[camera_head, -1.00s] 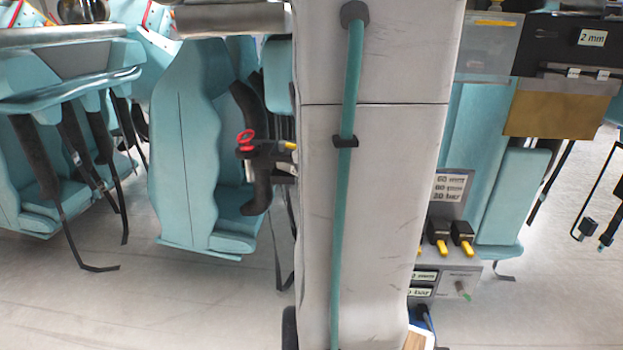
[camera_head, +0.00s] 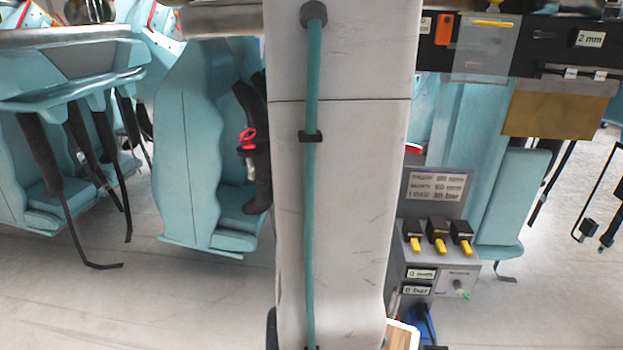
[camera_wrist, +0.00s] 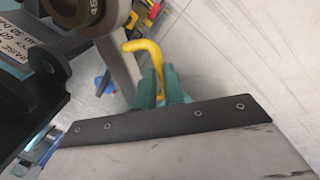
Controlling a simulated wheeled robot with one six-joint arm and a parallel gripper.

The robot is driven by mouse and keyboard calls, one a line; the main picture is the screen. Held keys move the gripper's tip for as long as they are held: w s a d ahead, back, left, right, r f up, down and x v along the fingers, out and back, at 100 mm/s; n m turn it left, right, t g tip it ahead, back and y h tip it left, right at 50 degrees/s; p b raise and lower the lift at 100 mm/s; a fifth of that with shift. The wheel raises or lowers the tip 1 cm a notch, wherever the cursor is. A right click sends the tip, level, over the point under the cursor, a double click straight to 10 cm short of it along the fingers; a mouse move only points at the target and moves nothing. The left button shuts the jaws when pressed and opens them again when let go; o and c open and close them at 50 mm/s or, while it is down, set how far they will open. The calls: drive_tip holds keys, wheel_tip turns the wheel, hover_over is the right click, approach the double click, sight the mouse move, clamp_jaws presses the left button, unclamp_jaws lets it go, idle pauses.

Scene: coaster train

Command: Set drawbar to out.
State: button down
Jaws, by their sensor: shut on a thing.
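In the wrist view, my gripper (camera_wrist: 160,86) shows two green fingers shut around a yellow bent bar (camera_wrist: 145,47). The bar rises between the fingers, and its upper end hooks to the left. Its lower part is hidden by the fingers and the edge of my wrist. This bar carries no readable label, so I cannot tell for sure that it is the drawbar. My gripper is hidden in the head view, where my large grey arm link fills the middle.
A grey console (camera_head: 441,278) with several black-and-yellow levers and a lettered plate (camera_head: 437,188) stands right of my arm. Teal seats (camera_head: 190,150) are on the left, one with a red ring (camera_head: 247,140) before it. In the wrist view, a dark bracket (camera_wrist: 30,100) is close at left.

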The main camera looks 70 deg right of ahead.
drive_tip(key=c, duration=1.5)
unclamp_jaws()
drive_tip(key=shift+w+d+r, duration=0.1)
drive_tip(key=shift+w+d, duration=0.05)
drive_tip(key=shift+w, duration=0.05)
drive_tip(key=shift+s, duration=0.1)
drive_tip(key=r, duration=0.2)
drive_tip(key=a+r, duration=0.1)
drive_tip(key=r, duration=0.4)
drive_tip(key=shift+w+a+r, duration=0.2)
drive_tip(key=shift+w+r, duration=0.1)
drive_tip(key=shift+w, duration=0.05)
drive_tip(key=a+f+n, duration=0.1)
drive_tip(key=a, duration=1)
drive_tip(key=a+n+t+y, duration=0.1)
drive_tip(key=a+n, duration=0.1)
drive_tip(key=a, duration=1)
drive_tip(key=a+f+n+t, duration=0.1)
drive_tip(key=a, duration=1.1)
drive_tip(key=shift+a+f+n+y, duration=0.1)
drive_tip(key=shift+f+n+y, duration=0.2)
drive_tip(key=shift+y, duration=0.1)
